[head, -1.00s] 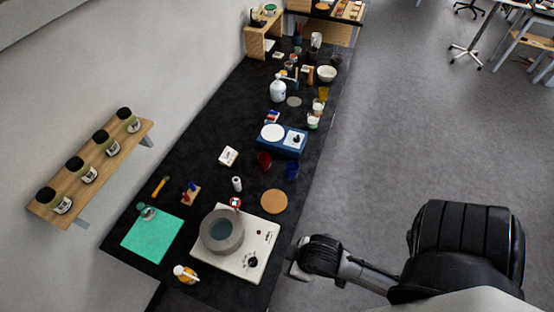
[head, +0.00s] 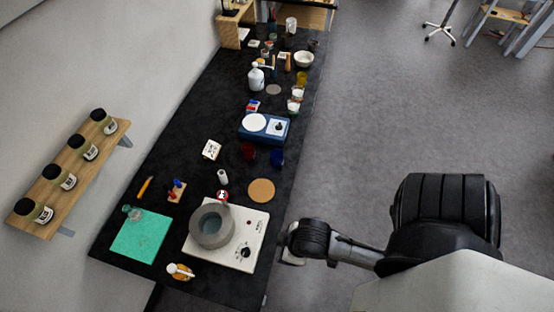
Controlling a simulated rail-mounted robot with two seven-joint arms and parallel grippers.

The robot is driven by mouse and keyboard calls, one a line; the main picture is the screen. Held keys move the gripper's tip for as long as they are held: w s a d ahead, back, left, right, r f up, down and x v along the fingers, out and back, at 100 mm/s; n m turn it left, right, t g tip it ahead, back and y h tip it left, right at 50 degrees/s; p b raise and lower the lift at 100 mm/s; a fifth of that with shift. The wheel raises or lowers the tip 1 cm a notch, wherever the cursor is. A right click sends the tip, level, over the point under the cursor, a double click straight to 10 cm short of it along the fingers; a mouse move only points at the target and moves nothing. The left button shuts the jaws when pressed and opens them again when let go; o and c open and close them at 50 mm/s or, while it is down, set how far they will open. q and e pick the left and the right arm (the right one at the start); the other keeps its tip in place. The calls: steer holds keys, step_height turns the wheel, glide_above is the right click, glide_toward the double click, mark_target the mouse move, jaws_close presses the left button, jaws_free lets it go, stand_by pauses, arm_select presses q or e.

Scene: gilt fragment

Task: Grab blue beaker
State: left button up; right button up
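A small dark blue beaker (head: 277,157) stands on the black bench (head: 186,134) near its right edge, just below the blue scale. A dark red beaker (head: 249,151) stands to its left, close by but apart. My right arm is at the lower right, off the bench's right edge. Its gripper end (head: 291,258) points toward the bench beside the hotplate, well below the beaker in the picture. Its fingers are too small and hidden to read. My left gripper is out of view.
A white hotplate (head: 250,239) with a grey ring-shaped bath, a cork disc (head: 261,190) and a blue scale (head: 278,130) stand near the beaker. A green mat (head: 141,236) lies at the left. A wooden shelf (head: 44,222) with several jars is on the wall. Open floor lies right.

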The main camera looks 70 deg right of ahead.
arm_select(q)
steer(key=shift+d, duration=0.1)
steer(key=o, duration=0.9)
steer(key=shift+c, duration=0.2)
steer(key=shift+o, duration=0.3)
